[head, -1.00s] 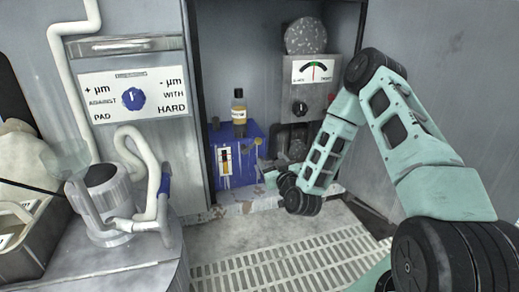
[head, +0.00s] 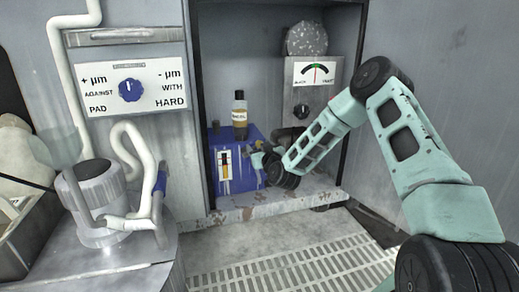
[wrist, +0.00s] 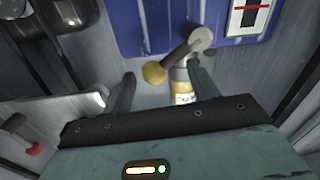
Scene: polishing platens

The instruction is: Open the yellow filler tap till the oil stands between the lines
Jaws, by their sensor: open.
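The blue oil box (head: 246,179) stands in the cabinet, with a white-framed sight gauge (head: 224,165) on its front. The gauge also shows at the top right of the wrist view (wrist: 249,14); its oil level is too small to tell. In the wrist view, the tap's yellow knob (wrist: 154,72) ends a dark lever running to a round pale pivot (wrist: 200,38). My gripper (wrist: 160,70) is open, its fingers on either side of the knob, with no clear contact.
A grey unit with a dial gauge (head: 314,72) and a black knob (head: 301,109) stands right of the box. The cabinet's worn ledge (head: 255,211) runs below. A metal canister (head: 98,205) with a hose stands at left. The slatted floor is clear.

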